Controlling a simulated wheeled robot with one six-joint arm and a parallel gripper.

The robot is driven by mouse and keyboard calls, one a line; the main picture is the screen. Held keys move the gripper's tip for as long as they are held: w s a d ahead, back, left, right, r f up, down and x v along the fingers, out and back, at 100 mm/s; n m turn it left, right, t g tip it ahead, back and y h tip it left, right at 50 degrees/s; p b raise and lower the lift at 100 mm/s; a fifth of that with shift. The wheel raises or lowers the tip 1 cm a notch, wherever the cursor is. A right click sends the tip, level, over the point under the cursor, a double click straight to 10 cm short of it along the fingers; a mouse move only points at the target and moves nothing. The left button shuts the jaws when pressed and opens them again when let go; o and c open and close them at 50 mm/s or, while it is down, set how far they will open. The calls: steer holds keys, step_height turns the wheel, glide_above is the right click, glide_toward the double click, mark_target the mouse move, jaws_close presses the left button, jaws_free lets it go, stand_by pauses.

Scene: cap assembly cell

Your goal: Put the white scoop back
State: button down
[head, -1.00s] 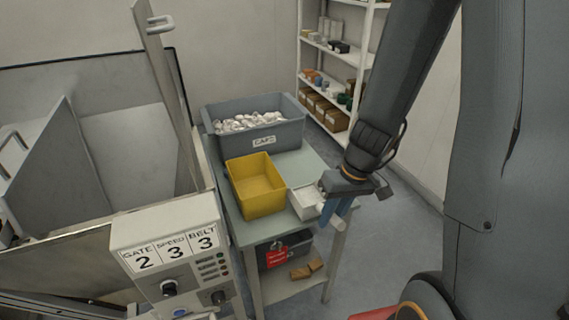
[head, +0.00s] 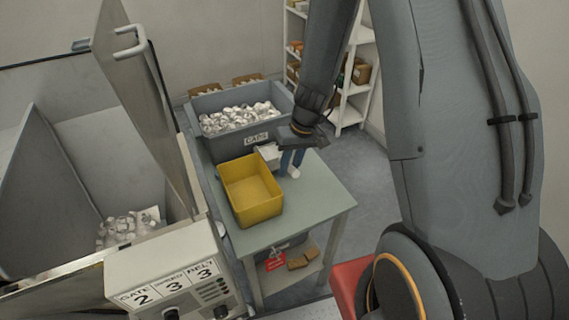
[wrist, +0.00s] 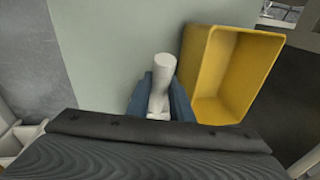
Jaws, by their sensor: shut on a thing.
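The white scoop (head: 268,152) is at the back right corner of the yellow bin (head: 250,192), just in front of the grey caps bin (head: 240,112). My gripper (head: 291,160) has its blue fingers shut on the scoop's handle, whose white end (head: 294,173) sticks out below them. In the wrist view the handle (wrist: 163,78) shows between the fingers, with the yellow bin (wrist: 232,72) to the right. The scoop's bowl is hidden there. I cannot tell whether the scoop touches the table.
The green-topped table (head: 312,198) is bare at its front and right. The caps bin holds many white caps. A control box (head: 172,292) and a raised metal panel (head: 140,95) stand at the left. A white shelf (head: 352,105) stands behind.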

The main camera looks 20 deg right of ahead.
steer(key=shift+w+f, duration=0.1)
steer(key=shift+w, duration=0.2)
steer(key=shift+d+b+x, duration=0.2)
steer(key=shift+b+x, duration=1.1)
steer(key=shift+x, duration=0.35)
steer(key=shift+s+f, duration=0.1)
steer(key=shift+f, duration=0.1)
steer(key=c, duration=1.6)
jaws_free()
steer(key=shift+r, duration=0.1)
